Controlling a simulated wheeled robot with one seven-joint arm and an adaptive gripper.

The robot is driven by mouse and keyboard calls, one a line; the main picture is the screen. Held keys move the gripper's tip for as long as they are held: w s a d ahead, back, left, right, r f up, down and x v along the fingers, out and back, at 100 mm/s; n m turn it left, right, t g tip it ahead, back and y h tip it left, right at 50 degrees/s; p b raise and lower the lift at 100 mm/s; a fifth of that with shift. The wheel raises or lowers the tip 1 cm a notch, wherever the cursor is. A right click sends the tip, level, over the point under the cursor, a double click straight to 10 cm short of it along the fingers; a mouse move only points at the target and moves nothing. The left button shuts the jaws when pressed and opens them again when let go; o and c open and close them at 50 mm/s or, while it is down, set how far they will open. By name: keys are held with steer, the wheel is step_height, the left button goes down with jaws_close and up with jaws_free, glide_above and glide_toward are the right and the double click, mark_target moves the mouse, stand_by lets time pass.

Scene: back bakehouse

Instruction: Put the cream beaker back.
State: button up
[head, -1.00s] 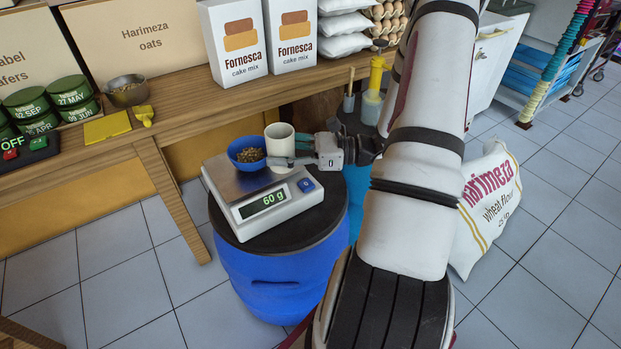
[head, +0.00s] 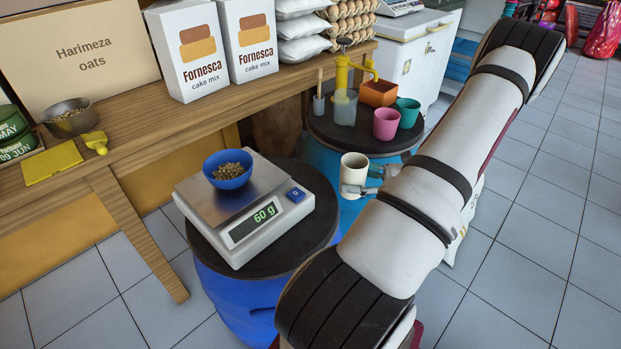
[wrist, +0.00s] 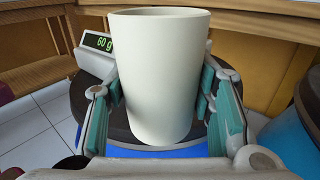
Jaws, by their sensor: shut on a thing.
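The cream beaker (head: 354,169) is upright in my gripper (head: 366,183), in the air just right of the scale and in front of the second drum. The wrist view shows the beaker (wrist: 160,75) large, with my gripper's teal-padded fingers (wrist: 160,105) shut on its two sides. The scale (head: 265,226) reads 60 g on a dark-topped blue drum (head: 225,290). A blue bowl (head: 228,180) of grainy brown stuff stands on the scale's plate. My arm hides part of the floor and the second drum.
The second dark-topped drum (head: 340,140) holds a pink beaker (head: 387,124), a teal beaker (head: 408,112), an orange box (head: 378,93), a yellow-topped pump bottle (head: 345,105) and a small pot with a brush (head: 319,105). Its front top is clear. A wooden bench (head: 150,115) runs along the left.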

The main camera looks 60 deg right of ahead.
steer(key=w, duration=0.3)
steer(key=w+d+b, duration=0.1)
steer(key=w, duration=0.2)
steer(key=w+f+b, duration=0.1)
steer(key=w, duration=0.3)
steer(key=shift+d, duration=0.25)
steer(key=shift+w+d+f, duration=0.1)
steer(key=shift+w, duration=0.65)
step_height(320, 180, down, 3)
steer(key=shift+w+r+b, duration=0.1)
steer(key=shift+b, duration=0.85)
steer(key=shift+f, duration=0.3)
steer(key=shift+f, duration=0.1)
steer(key=o, duration=1.3)
